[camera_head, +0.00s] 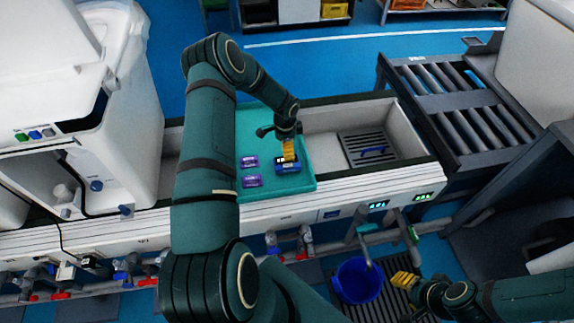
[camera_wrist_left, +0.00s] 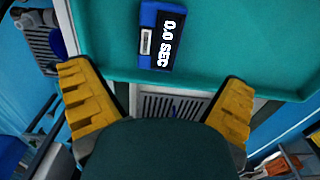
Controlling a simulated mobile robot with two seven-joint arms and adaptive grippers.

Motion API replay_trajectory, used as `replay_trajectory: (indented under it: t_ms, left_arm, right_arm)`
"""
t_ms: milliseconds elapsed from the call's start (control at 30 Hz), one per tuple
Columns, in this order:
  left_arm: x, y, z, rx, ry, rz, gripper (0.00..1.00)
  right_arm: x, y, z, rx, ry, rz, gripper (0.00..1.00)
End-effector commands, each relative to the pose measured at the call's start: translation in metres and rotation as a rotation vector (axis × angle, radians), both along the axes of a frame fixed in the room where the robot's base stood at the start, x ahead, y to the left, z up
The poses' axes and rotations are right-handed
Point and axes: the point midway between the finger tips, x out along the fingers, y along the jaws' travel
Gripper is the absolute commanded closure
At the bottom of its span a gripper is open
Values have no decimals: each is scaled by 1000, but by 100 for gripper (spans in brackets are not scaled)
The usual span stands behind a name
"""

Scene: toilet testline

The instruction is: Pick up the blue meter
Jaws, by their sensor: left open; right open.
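The blue meter (camera_head: 289,169) lies on the teal tray (camera_head: 298,186), near its right side in the head view. In the left wrist view the blue meter (camera_wrist_left: 151,46) shows a display reading "0.0 SEC", at the top between the yellow fingers. My left gripper (camera_head: 289,152) points down at the meter and partly overlaps it in the head view. Its fingers (camera_wrist_left: 156,78) are wide apart and empty. I cannot tell the exact height above the meter. My right gripper (camera_head: 404,282) is open at the lower right, away from the tray and low over the floor area.
Two purple meters (camera_head: 250,161) lie on the tray left of the blue one. A grey sink (camera_head: 405,140) with a drain grate is right of the tray. A blue bucket (camera_head: 358,280) stands below the counter. A roller conveyor (camera_head: 470,105) is at the right.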

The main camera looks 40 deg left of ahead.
Motion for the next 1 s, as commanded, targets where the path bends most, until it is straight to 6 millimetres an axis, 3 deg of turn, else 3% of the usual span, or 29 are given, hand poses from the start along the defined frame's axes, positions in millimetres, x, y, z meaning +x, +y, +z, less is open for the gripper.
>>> replay_trajectory:
  t_ms: [33, 233, 567, 833, 1000]
  left_arm:
    - [-1, 0, -14, -2, 3, 1, 0]
    - [0, -1, -46, -1, 1, 1, 0]
    - [-1, -1, -66, -2, 0, 2, 0]
    - [-2, 0, -104, -2, 0, 4, 0]
    - [-1, 0, -109, -1, -1, 4, 0]
  right_arm:
    - [1, 0, -4, 0, -1, 0, 53]
    - [2, 0, -10, -1, -5, -1, 53]
    - [3, 0, -14, -1, -7, -2, 53]
    - [5, 0, -25, -2, -12, -2, 53]
    - [5, -1, -25, -2, -13, -3, 53]
